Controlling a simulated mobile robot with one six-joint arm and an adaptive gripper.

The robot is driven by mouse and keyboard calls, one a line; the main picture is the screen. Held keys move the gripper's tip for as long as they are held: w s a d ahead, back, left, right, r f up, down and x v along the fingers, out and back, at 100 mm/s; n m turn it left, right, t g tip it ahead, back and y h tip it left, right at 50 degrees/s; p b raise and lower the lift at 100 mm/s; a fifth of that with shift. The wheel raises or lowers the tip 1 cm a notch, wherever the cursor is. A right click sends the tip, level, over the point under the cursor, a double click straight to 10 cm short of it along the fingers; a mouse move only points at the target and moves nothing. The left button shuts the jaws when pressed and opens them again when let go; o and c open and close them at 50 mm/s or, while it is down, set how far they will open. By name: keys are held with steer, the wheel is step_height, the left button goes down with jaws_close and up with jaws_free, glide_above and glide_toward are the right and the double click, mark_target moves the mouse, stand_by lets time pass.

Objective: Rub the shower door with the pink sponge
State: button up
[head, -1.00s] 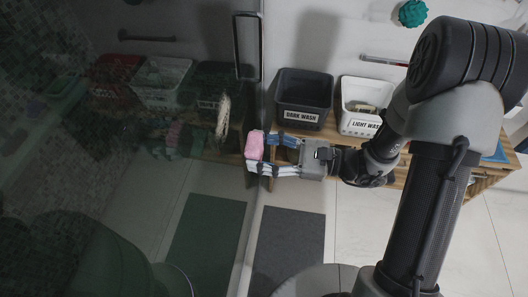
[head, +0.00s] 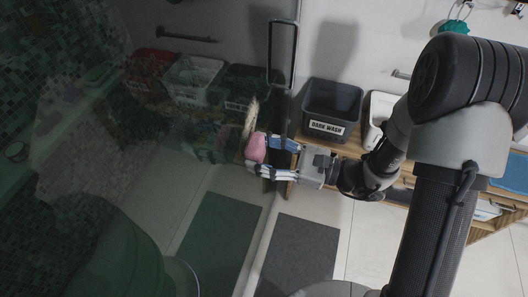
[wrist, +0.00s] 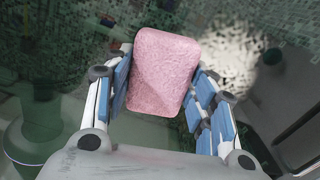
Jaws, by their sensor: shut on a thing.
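The pink sponge (head: 255,148) is held at the glass shower door (head: 150,165), near its right edge and below the tall dark handle (head: 270,45). My gripper (head: 266,158) is shut on the sponge from its two sides. In the wrist view the sponge (wrist: 162,72) sits between the blue-padded fingers and sticks out past them. The door is dark and reflective, and the room shows in it. The sponge is at or very close to the glass; I cannot tell for sure whether it touches.
A dark bin (head: 333,105) labelled "DARK WASH" and a white bin (head: 378,112) stand on a wooden bench (head: 350,145) right of the door. A dark mat (head: 300,255) lies on the pale tiled floor. A teal puff (head: 455,26) hangs at upper right.

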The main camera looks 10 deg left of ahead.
steer(key=shift+a, duration=1)
steer(key=shift+w, duration=0.1)
